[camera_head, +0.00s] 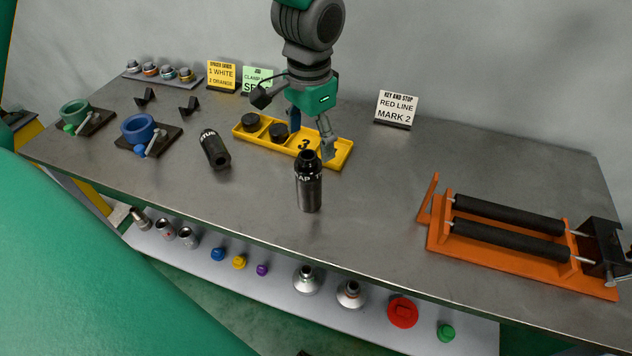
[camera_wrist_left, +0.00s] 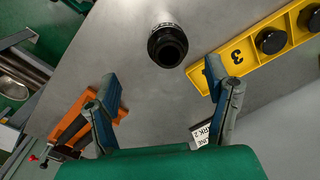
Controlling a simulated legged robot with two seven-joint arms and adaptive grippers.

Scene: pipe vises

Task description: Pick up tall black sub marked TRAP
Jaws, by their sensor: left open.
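The tall black sub (camera_head: 309,188) stands upright on the grey bench; white letters reading "AP T" show around its upper part. In the left wrist view its dark open top (camera_wrist_left: 167,46) lies beyond the fingertips, roughly between the two fingers' lines. My left gripper (camera_head: 311,142) is open and empty, behind and above the sub, over the yellow tray. Its two spread fingers also show in the left wrist view (camera_wrist_left: 162,84), apart from the sub. My right gripper is not in view.
Another black sub (camera_head: 215,150) lies tilted to the left. The yellow tray (camera_head: 341,152) with black round pieces sits just behind the tall sub. An orange roller stand (camera_head: 440,243) is at the right. Blue (camera_head: 138,128) and green (camera_head: 75,112) vises stand at the left. Bench around the sub's front is clear.

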